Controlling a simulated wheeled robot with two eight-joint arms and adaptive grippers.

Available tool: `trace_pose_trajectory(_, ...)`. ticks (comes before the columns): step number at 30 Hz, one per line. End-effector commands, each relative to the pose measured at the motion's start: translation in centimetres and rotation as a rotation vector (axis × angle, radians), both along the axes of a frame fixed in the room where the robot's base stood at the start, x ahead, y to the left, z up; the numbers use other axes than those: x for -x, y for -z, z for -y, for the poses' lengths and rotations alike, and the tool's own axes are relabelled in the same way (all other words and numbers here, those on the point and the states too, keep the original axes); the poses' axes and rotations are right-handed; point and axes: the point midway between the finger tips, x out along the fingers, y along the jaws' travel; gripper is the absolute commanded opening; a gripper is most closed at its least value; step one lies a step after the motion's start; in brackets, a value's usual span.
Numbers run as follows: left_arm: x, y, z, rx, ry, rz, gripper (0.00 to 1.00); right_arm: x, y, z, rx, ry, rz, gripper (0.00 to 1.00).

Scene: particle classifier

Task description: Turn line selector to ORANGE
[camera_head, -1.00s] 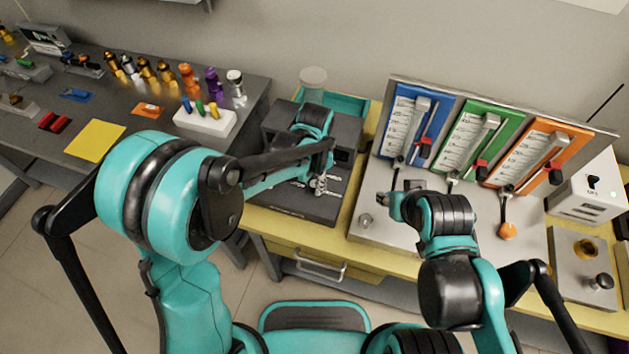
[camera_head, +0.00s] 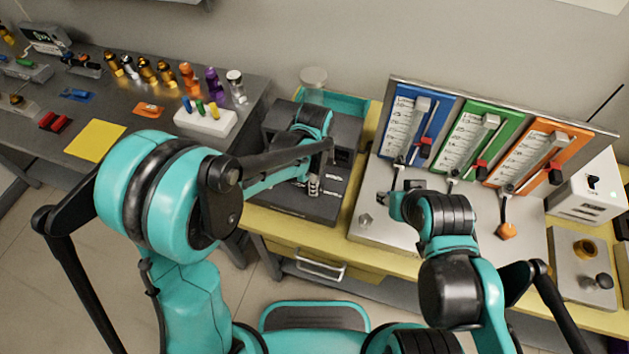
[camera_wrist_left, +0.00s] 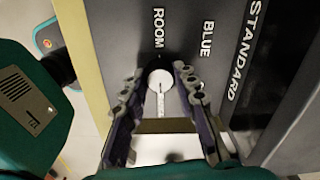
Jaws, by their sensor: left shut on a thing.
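A dark grey unit (camera_head: 290,203) stands at the left end of the yellow bench. My left gripper (camera_head: 314,187) reaches down over its flat front part. In the left wrist view, the two fingers of my left gripper (camera_wrist_left: 163,100) are shut around a small round pale knob (camera_wrist_left: 160,82) with a light bar. White labels beside it read ROOM, BLUE and STANDARD; I see no ORANGE label. Which label the knob points to I cannot tell. My right gripper (camera_head: 396,203) hangs over the grey panel base, near the blue lane; its fingers are too small to read.
A sloped panel carries blue (camera_head: 412,122), green (camera_head: 475,145) and orange (camera_head: 540,155) lanes with sliders and levers. A white box (camera_head: 588,195) stands at its right. On the left table are several bottles and a white rack (camera_head: 205,121).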

Motion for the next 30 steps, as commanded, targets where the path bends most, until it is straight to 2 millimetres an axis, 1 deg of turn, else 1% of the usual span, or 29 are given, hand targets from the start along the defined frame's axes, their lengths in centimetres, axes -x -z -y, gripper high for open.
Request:
trace_pose_trajectory(8, -0.01, 0.01, 0.00, 0.001, 0.054, 0.000, 0.00, 0.00, 0.00, 0.00, 0.000, 0.000, 0.000, 0.40)
trace_pose_trajectory(20, -0.01, 0.01, 0.01, 0.001, 0.058, 0.000, 0.00, 0.00, 0.00, 0.00, 0.000, 0.000, 0.000, 0.40)
trace_pose_trajectory(21, 0.00, 0.01, 0.01, 0.001, 0.058, 0.000, 0.39, 0.00, 0.00, 0.00, 0.000, 0.000, 0.000, 0.40)
trace_pose_trajectory(22, 0.00, 0.01, 0.01, 0.001, 0.058, 0.000, 0.47, 0.00, 0.00, 0.00, 0.000, 0.000, 0.000, 0.40)
trace_pose_trajectory(23, 0.00, 0.01, 0.01, 0.001, 0.058, 0.000, 0.50, 0.00, 0.00, 0.00, 0.000, 0.000, 0.000, 0.40)
trace_pose_trajectory(30, 0.00, 0.00, 0.01, 0.001, 0.057, 0.000, 0.50, 0.00, 0.00, 0.00, 0.000, 0.000, 0.000, 0.40)
